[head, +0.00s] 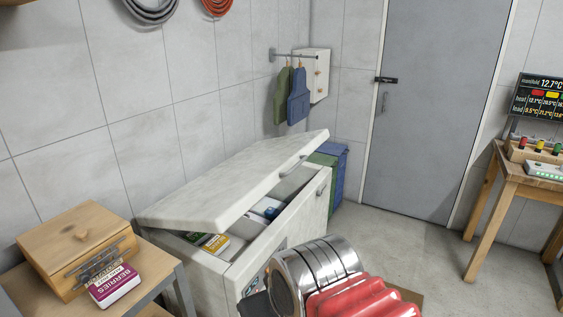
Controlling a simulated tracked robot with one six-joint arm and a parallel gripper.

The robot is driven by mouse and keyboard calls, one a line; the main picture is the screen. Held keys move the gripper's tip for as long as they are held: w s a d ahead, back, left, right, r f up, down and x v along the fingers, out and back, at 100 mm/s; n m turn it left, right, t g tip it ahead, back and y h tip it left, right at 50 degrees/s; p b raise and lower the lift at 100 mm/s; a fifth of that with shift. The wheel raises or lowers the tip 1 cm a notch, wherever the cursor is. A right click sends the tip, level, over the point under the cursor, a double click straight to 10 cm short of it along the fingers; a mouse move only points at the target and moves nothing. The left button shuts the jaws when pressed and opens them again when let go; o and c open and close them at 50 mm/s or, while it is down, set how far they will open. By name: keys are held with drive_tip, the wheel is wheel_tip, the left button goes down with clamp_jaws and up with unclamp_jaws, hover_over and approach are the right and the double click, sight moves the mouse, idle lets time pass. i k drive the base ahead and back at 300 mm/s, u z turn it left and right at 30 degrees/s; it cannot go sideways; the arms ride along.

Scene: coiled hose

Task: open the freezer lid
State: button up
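A white chest freezer (311,222) stands against the left wall. Its lid (235,183) is raised partway and tilted, with its front edge lifted above the body and a grey handle (292,165) on that edge. Through the gap I see packages inside, among them a yellow and white box (216,243) and a blue item (271,212). My arm, with silver and red parts, shows at the bottom centre in front of the freezer. I cannot make out my gripper's fingertips, so its hold on anything does not show.
A wooden box (75,240) and a purple berries carton (114,287) sit on a table at left. Bins (330,170) stand behind the freezer's far end. A wooden table (540,178) with a display is at right. The floor by the grey door (431,120) is clear.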

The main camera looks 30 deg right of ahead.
sight(213, 202)
drive_tip(key=u, duration=0.1)
drive_tip(key=i, duration=0.9)
drive_tip(key=u, duration=0.1)
